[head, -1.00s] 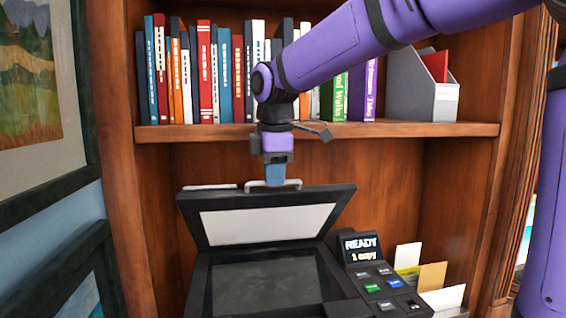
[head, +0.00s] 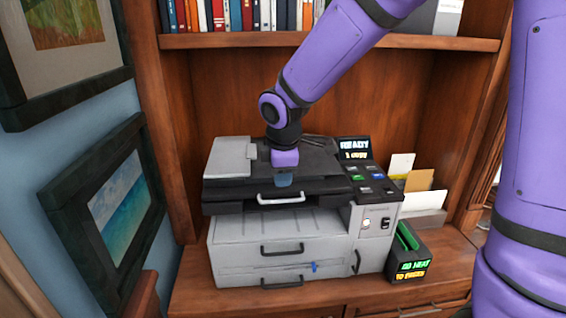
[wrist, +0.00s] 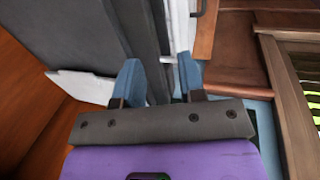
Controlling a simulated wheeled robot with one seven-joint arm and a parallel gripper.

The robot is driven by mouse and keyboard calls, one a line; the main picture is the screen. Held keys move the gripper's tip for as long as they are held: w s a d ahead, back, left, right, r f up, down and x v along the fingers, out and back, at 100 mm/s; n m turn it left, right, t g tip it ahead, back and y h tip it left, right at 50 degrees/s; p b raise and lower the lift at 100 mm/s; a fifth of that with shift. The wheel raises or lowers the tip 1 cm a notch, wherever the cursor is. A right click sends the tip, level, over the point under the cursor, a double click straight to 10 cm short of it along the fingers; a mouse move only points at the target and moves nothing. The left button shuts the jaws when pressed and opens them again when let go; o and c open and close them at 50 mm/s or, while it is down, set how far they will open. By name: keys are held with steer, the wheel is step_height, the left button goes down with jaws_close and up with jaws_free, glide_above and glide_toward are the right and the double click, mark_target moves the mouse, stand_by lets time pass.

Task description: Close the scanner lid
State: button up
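The scanner lid (head: 225,157) is down over the printer-scanner (head: 240,238) in the head view, lying flat or nearly flat. I cannot tell whether a small gap remains under it. The silver lid handle (head: 281,198) sticks out at the front edge. My gripper (head: 283,180) points down at the front of the lid, just behind the handle in the picture. In the wrist view, the blue fingers of my gripper (wrist: 160,75) are apart with nothing clearly held between them, close to the dark lid surface. Contact with the lid is unclear.
The control panel (head: 365,180) is right of the lid, with a small dark box (head: 408,255) below it. Paper holders (head: 415,190) stand farther right. A shelf (head: 330,42) with books is above, and framed pictures (head: 115,210) hang at left.

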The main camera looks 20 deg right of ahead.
steer(key=v, duration=1.1)
stand_by(0.4)
steer(key=s+d+r+m+t, duration=0.1)
steer(key=s+d+m, duration=0.5)
steer(key=s+m, duration=0.2)
steer(key=s+d+r+m+t, duration=0.1)
steer(key=s+d+r+m, duration=0.1)
steer(key=s+d+m, duration=0.5)
steer(key=shift+s+m+y, duration=0.3)
steer(key=shift+s+m, duration=0.1)
steer(key=shift+s, duration=2.9)
